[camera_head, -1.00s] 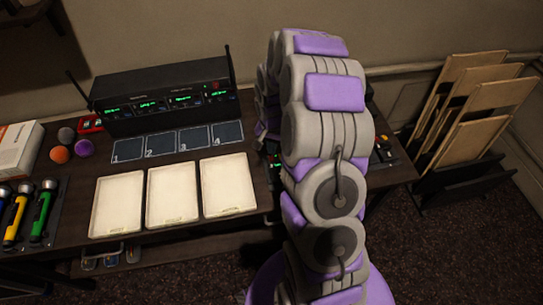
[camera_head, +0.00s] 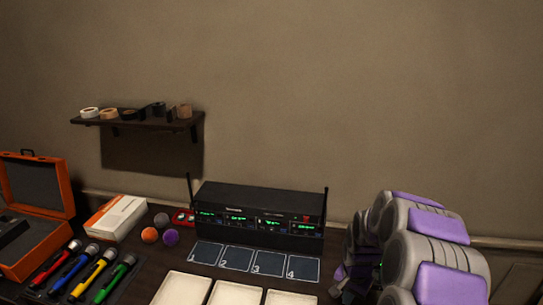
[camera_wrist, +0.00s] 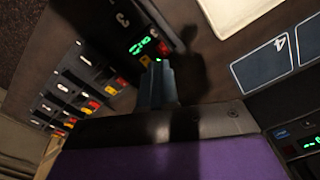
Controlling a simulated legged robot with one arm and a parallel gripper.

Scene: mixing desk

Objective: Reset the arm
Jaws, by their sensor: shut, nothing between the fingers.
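My arm (camera_head: 435,250), grey with purple pads, is folded at the lower right of the head view. My gripper is not clear there, being hidden behind or among the arm links. In the wrist view my gripper (camera_wrist: 158,84) has its two dark fingers together, with nothing held. The fingertips point over the dark desk beside a black unit (camera_wrist: 146,38) with green digits. I cannot tell whether they touch it.
A black receiver (camera_head: 258,214) stands behind numbered squares (camera_head: 236,257) and white trays (camera_head: 190,289). Microphones (camera_head: 92,277), colored balls (camera_head: 170,237), a white-orange box (camera_head: 116,217) and an orange case (camera_head: 37,197) are left. A wall shelf (camera_head: 135,121) holds tape rolls.

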